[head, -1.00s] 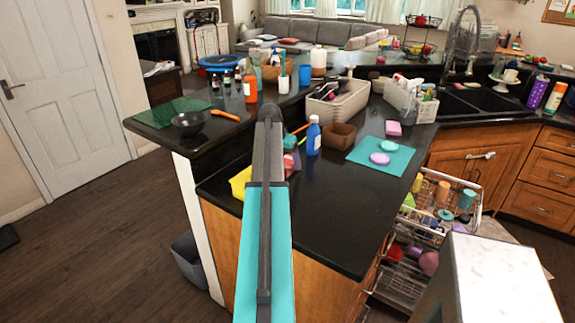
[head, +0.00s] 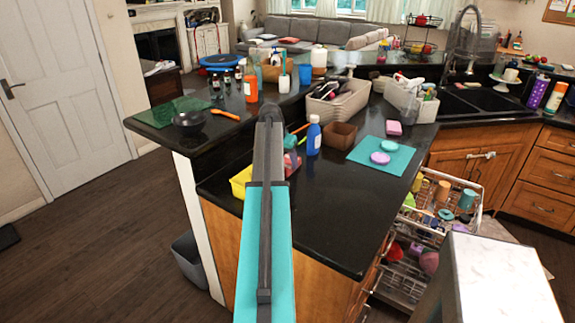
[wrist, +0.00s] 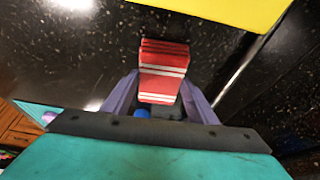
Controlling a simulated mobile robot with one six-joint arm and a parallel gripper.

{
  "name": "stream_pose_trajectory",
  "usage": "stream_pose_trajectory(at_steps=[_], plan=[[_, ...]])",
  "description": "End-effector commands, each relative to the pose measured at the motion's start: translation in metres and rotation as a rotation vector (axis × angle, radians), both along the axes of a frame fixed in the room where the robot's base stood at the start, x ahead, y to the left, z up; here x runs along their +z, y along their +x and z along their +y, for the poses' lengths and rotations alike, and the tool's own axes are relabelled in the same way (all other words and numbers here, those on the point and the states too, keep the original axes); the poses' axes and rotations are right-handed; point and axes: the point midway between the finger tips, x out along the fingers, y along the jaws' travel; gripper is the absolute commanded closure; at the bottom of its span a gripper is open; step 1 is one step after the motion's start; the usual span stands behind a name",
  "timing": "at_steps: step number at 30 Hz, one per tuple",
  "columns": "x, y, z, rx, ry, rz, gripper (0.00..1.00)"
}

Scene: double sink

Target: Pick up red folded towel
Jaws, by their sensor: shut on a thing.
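The red folded towel (wrist: 163,60), with pale stripes along its folds, is between the two fingers of my gripper (wrist: 161,80) in the wrist view. My gripper is shut on it, over the black speckled counter. In the head view my arm hides the gripper and most of the area around it. A small red patch (head: 293,162) shows just right of the arm and looks like the towel. I cannot tell whether the towel touches the counter.
A yellow container (head: 239,182) is left of my arm; its yellow surface also shows in the wrist view (wrist: 225,8). A blue bottle (head: 313,136) and brown box (head: 339,135) stand to the right. The counter's front part is clear. The dishwasher rack (head: 440,205) is pulled out at right.

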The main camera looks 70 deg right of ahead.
Motion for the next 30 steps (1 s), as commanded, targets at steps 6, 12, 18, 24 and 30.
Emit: stream_pose_trajectory(at_steps=[6,12,18,24,30], plan=[[0.002,0.000,0.000,0.000,0.000,0.000,0.70],[0.011,0.000,-0.001,0.000,-0.001,-0.001,0.70],[0.025,0.000,-0.001,0.000,-0.001,0.000,0.70],[0.035,-0.007,0.005,-0.002,0.000,-0.001,0.70],[0.036,-0.024,0.019,-0.001,0.000,0.000,0.70]])
